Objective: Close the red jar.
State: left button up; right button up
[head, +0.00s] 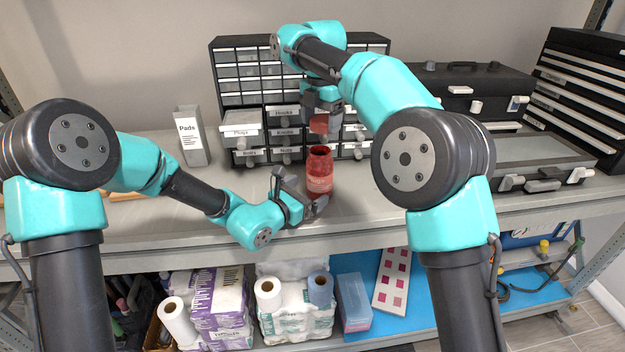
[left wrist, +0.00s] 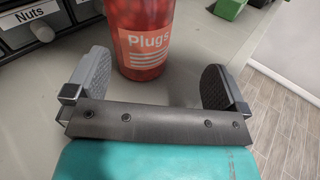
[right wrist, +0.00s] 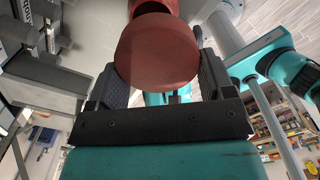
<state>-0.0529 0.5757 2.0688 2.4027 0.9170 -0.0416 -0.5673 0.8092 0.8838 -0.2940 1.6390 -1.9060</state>
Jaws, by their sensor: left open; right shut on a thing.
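The red jar (head: 320,172) stands upright and uncapped on the bench shelf, in front of the small drawers. In the left wrist view the jar (left wrist: 137,48) shows a label reading "Plugs". My left gripper (head: 300,206) is open at the jar's base, its two fingers on either side with gaps between them and the glass. My right gripper (head: 322,112) points down above the jar and is shut on the red lid (head: 319,124). The lid is above the jar mouth, apart from it. In the right wrist view the lid (right wrist: 157,52) sits between the fingers.
A drawer cabinet (head: 250,70) stands behind the jar, with one drawer (head: 241,131) pulled out at left. A "Pads" box (head: 191,137) stands left. A black case (head: 465,85) and a grey case (head: 535,160) are at right. Bench space beside the jar is clear.

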aim_at(317, 152)
pick_arm(q)
jog(key=shift+w+a+r+n+t+y, duration=0.2)
jog(key=shift+w+a+n+t, duration=0.1)
jog(key=shift+w+n, duration=0.2)
jog(key=shift+w+a+r+n+t+y, duration=0.1)
jog(key=shift+w+a+r+n+t, duration=0.15)
jog(key=shift+w+n, duration=0.25)
pick_arm(e)
jog(key=shift+w+a+f+n, duration=0.1)
jog(key=shift+a+f+n, duration=0.15)
jog(key=shift+a, duration=0.2)
pick_arm(q)
jog(key=shift+d, duration=0.1)
pick_arm(e)
jog(key=shift+r, duration=0.1)
pick_arm(q)
jog(key=shift+x, duration=3.7)
jog(key=shift+c, duration=0.4)
jog(key=c, duration=1.1)
jog(key=shift+c, duration=0.2)
pick_arm(e)
jog(key=shift+f, duration=2.55)
jog(key=shift+f, duration=0.9)
